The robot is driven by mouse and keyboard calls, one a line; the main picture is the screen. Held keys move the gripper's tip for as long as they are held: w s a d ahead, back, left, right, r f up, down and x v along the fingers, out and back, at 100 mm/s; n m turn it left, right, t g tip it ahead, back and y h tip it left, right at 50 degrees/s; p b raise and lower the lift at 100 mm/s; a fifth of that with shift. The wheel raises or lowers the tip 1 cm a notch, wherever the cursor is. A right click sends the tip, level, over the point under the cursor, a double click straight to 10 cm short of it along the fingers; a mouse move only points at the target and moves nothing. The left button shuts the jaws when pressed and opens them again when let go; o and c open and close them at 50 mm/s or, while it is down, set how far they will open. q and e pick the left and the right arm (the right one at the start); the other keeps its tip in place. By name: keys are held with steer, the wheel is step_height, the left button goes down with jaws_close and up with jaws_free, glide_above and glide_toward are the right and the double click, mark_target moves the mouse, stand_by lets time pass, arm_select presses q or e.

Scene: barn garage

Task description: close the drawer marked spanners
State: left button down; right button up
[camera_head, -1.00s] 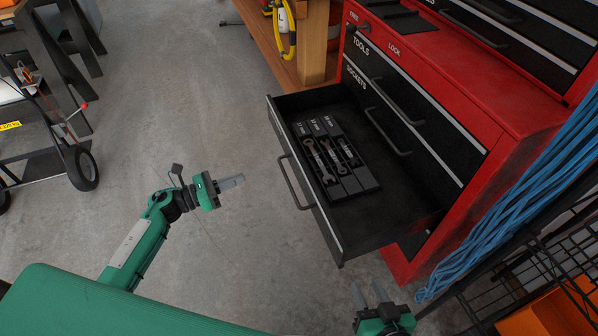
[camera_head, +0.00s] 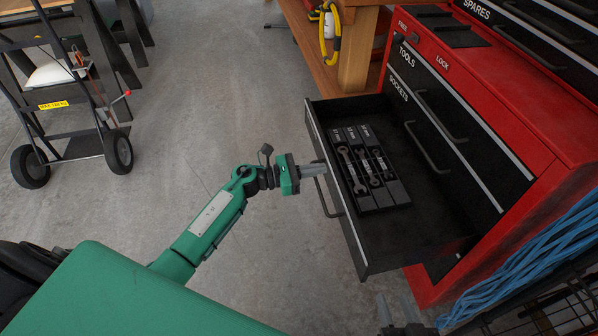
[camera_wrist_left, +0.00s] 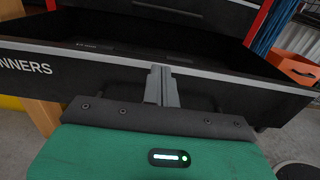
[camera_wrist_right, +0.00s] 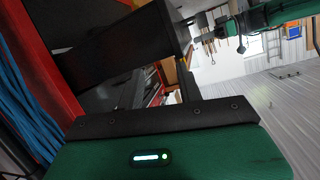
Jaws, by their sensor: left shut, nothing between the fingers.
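The open drawer (camera_head: 430,218) sticks out of the red tool cabinet (camera_head: 485,105), below the drawer labelled SOCKETS. Its front panel, lettered "...NNERS" in the left wrist view (camera_wrist_left: 235,88), carries a bar handle (camera_head: 323,203). Spanners (camera_head: 352,172) lie in a black tray inside. My left gripper (camera_head: 322,169) is shut and empty, its fingertips at the outer face of the front panel beside the handle; whether they touch is unclear. It also shows in the left wrist view (camera_wrist_left: 162,80). My right gripper (camera_head: 398,308) is open and empty, below the drawer's near corner.
Blue cables (camera_head: 540,245) hang beside a black wire rack at the right. A wooden bench (camera_head: 354,60) with a yellow hose stands left of the cabinet. A hand truck (camera_head: 75,120) stands far left.

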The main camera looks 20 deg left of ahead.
arm_select(q)
steer(key=shift+w+d, duration=0.3)
steer(key=shift+d, duration=0.2)
